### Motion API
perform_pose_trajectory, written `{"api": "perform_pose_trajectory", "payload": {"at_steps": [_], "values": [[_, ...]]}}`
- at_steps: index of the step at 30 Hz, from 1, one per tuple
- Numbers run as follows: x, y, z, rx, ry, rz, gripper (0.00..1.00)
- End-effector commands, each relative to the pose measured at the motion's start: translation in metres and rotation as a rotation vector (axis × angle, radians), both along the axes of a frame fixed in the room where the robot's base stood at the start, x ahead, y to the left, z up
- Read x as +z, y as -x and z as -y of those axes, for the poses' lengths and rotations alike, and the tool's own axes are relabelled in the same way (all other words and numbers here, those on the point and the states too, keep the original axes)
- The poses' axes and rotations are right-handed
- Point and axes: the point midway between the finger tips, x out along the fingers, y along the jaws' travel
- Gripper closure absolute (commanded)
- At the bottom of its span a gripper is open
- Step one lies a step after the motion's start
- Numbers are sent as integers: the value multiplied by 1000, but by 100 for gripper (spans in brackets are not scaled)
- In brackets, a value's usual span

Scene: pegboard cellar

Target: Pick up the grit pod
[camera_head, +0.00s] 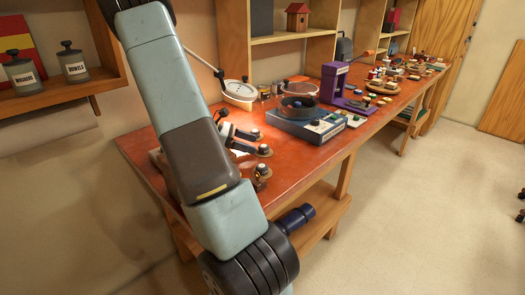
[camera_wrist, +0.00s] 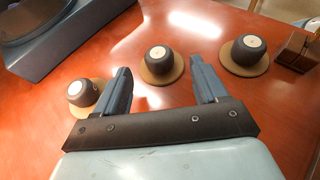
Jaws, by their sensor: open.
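Three dark round pods with pale tops sit on round tan bases on the red-orange bench. In the wrist view they are a middle pod (camera_wrist: 159,59), a right pod (camera_wrist: 247,48) and a left pod (camera_wrist: 83,92). I cannot read their tops, so I cannot tell which is the grit pod. My gripper (camera_wrist: 160,66) is open and empty. The middle pod shows between its fingertips, apparently ahead of them; the left pod is outside the left finger. In the head view small dark pods (camera_head: 264,150) show right of my arm, which hides most of the gripper.
A blue device with a dark ring (camera_wrist: 40,50) stands at the upper left; it also shows in the head view (camera_head: 305,128). A small wooden block (camera_wrist: 296,48) is at the right. The bench (camera_head: 310,148) has a purple stand (camera_head: 333,83) and many small items farther along.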

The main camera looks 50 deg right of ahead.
Motion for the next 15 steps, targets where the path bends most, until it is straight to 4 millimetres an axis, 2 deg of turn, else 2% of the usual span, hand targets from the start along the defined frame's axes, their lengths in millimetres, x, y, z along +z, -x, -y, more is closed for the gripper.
{"api": "perform_pose_trajectory", "payload": {"at_steps": [9,15], "values": [[-15,29,25,-4,-1,-2,28],[-16,30,27,-2,0,0,28]]}}
